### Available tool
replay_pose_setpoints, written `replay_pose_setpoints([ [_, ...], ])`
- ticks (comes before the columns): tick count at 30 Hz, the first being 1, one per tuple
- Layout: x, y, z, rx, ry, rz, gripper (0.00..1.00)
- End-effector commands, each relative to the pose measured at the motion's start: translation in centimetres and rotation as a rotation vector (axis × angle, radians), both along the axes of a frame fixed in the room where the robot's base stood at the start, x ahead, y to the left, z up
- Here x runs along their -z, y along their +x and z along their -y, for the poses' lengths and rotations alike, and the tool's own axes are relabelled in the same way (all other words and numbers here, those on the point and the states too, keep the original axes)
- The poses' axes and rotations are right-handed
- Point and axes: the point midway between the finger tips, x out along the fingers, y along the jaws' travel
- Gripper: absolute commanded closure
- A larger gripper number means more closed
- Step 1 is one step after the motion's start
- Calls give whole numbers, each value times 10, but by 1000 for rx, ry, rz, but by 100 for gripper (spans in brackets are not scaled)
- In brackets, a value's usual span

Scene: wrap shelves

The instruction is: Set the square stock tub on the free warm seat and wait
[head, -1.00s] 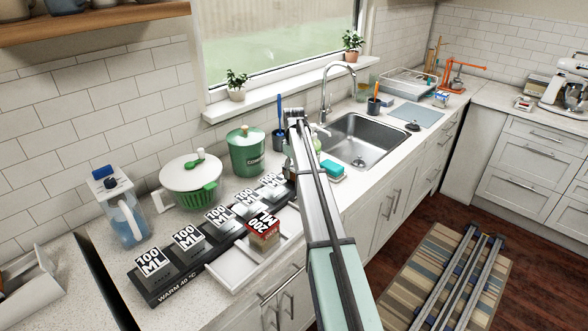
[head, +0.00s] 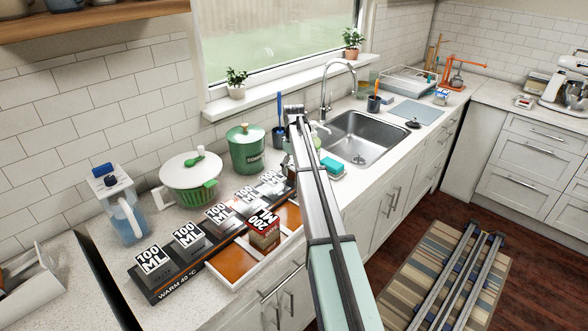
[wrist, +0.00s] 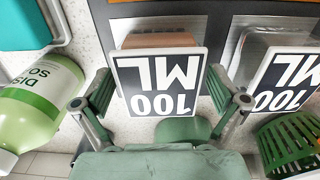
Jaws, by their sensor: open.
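Several tubs with 100 ML tags stand in a row on the dark strip marked WARM 40 °C (head: 172,286). A boxy red-sided tub tagged 200 ML (head: 263,236) sits on a white tray with orange-brown panels (head: 228,277) in front of the strip. I cannot tell which tub is the square stock tub, and no empty seat shows clearly. In the wrist view, my gripper (wrist: 165,103) is open, its green fingers to either side of a brownish tub with a 100 ML tag (wrist: 157,82).
A green lidded bin (head: 246,152), a white-lidded green colander (head: 190,185) and a blue-handled jug (head: 122,207) stand behind the row. A soap bottle (wrist: 38,98) is close at the left in the wrist view. The sink (head: 362,137) is to the right.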

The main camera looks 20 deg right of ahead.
Motion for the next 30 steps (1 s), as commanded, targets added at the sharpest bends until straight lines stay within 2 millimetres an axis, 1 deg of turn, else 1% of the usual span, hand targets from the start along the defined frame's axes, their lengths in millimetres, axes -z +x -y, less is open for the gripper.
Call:
replay_pose_setpoints([
  [5, -25, 1, 0, 0, -1, 3, 3],
  [12, -72, 2, 0, 0, -1, 3, 3],
  [15, -89, 1, 0, 0, -1, 3, 3],
  [18, -101, 1, 0, 0, 0, 1, 3],
  [22, -111, 0, 0, 0, 0, 0, 3],
  [30, -115, 0, 0, 0, 0, 0, 3],
])
